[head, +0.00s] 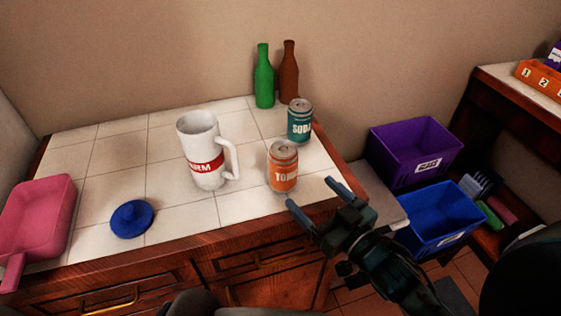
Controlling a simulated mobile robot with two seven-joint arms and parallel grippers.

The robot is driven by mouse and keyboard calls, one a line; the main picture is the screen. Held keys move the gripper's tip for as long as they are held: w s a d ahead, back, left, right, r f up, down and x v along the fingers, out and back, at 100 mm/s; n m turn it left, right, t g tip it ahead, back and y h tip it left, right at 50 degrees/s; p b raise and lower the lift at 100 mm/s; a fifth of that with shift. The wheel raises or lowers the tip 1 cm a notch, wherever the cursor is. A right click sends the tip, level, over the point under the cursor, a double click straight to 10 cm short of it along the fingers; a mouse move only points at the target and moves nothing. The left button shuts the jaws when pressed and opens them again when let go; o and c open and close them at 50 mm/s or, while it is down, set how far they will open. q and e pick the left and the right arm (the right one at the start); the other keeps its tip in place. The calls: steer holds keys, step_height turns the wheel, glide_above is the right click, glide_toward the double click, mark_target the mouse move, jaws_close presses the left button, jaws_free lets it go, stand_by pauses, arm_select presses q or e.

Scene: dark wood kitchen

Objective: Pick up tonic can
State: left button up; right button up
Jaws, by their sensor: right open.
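The tonic can (283,168) is orange with a silver top and stands upright on the tiled counter (165,218), near its front right edge. My right gripper (308,192) is open and empty, just in front and to the right of the can. Its two fingers are spread toward the can, with no contact that I can make out. My left gripper is not in view.
A green soda can (300,121) stands close behind the tonic can. A white mug (202,151) is to its left. Green (264,78) and brown (288,73) bottles stand at the back. A blue lid-like disc (132,219) and pink dustpan (38,220) lie left. Purple (400,150) and blue (428,222) bins are right.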

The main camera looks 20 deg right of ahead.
mark_target(292, 175)
steer(key=x, duration=0.4)
steer(key=shift+w+a, duration=0.15)
steer(key=shift+w, duration=0.2)
steer(key=shift+a+p+x, duration=0.15)
steer(key=shift+p+x, duration=0.2)
steer(key=shift+x, duration=1)
steer(key=shift+a+p+x, duration=0.15)
steer(key=shift+p+x, duration=0.2)
steer(key=shift+x, duration=1)
steer(key=shift+s, duration=0.1)
steer(key=shift+c, duration=0.3)
steer(key=c, duration=1)
